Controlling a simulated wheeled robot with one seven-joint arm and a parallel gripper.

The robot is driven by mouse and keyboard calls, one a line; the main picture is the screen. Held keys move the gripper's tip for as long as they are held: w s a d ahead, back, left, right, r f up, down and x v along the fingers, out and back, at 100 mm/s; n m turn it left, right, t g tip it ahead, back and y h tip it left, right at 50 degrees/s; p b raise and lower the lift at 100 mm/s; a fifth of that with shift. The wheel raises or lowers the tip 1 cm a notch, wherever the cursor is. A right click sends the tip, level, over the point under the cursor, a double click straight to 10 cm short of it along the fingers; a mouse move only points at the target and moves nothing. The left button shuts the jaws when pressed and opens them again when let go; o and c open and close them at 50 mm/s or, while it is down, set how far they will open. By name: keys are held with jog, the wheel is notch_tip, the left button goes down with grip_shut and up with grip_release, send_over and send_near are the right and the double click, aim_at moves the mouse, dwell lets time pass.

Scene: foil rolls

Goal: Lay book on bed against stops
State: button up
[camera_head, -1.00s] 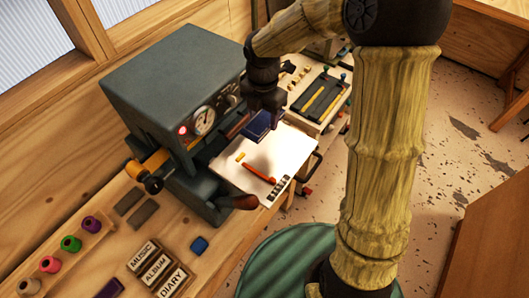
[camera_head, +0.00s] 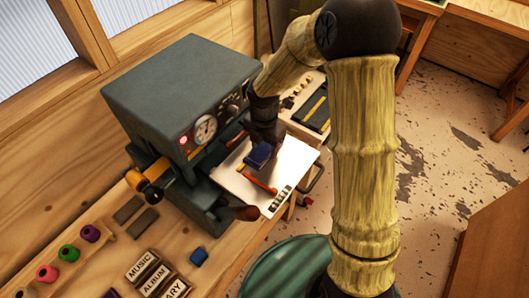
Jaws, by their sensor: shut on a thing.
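A blue book (camera_head: 257,156) is held over the pale bed (camera_head: 293,168) of the grey press. My gripper (camera_head: 262,140) is shut on it from above. I cannot tell whether the book touches the bed. An orange-red bar (camera_head: 262,184) lies across the bed just in front of the book; it looks like one of the stops. A yellow piece (camera_head: 240,167) shows at the bed's left side, close to the book. My gripper's fingertips are dark and small, and partly hidden by the wrist.
The grey press (camera_head: 180,95) with a gauge and red lamp stands left of the bed.

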aim_at(264, 148)
jog(key=shift+w+f, duration=0.1)
jog(key=shift+f, duration=0.2)
jog(key=shift+f, duration=0.15)
jog(key=shift+f+p, duration=0.45)
jog(key=shift+f, duration=1.2)
jog(key=shift+f, duration=0.1)
jog(key=o, duration=1.1)
